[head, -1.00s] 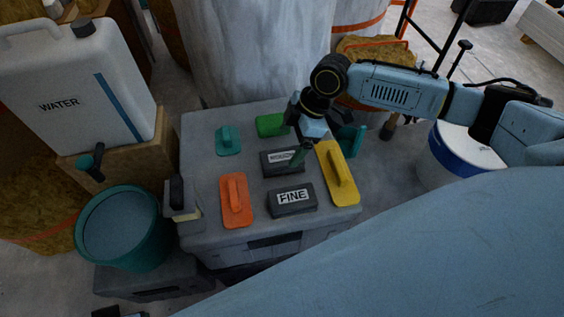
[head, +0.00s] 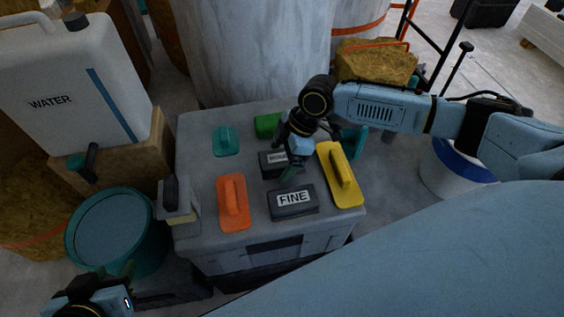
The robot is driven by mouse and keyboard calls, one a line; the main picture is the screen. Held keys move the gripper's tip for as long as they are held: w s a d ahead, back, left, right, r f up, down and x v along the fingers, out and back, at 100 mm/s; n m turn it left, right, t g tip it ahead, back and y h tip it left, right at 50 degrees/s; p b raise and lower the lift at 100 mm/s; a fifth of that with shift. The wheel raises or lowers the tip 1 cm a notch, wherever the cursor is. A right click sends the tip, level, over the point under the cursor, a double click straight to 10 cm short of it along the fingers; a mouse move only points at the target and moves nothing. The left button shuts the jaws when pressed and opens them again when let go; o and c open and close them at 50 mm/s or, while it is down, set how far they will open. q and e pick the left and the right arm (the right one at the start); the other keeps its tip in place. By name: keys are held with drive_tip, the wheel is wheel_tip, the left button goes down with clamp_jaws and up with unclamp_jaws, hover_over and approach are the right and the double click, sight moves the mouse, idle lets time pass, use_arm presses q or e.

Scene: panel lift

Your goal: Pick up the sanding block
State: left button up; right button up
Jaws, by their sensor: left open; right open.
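Two dark grey sanding blocks lie on the grey box top. The one labelled FINE (head: 293,207) is in front, fully in view. The other block (head: 268,168) lies behind it, its label partly hidden by my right gripper. My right gripper (head: 290,172) is open and empty, pointing down over the right part of the rear block, just behind the FINE block. I cannot tell whether its fingers touch anything. My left gripper (head: 122,270) is open at the lower left, in front of the teal bucket and away from the blocks.
On the box top (head: 202,171) are an orange float (head: 233,212), a yellow float (head: 336,190), a small teal float (head: 226,148) and a green block (head: 267,125). A teal bucket (head: 75,255) and white water canister (head: 60,100) stand left. A wrapped column (head: 250,50) stands behind.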

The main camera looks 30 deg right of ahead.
drive_tip(key=shift+f+p, duration=0.3)
drive_tip(key=shift+p, duration=0.05)
idle(0.7)
drive_tip(key=c, duration=1.2)
drive_tip(key=shift+o, duration=0.2)
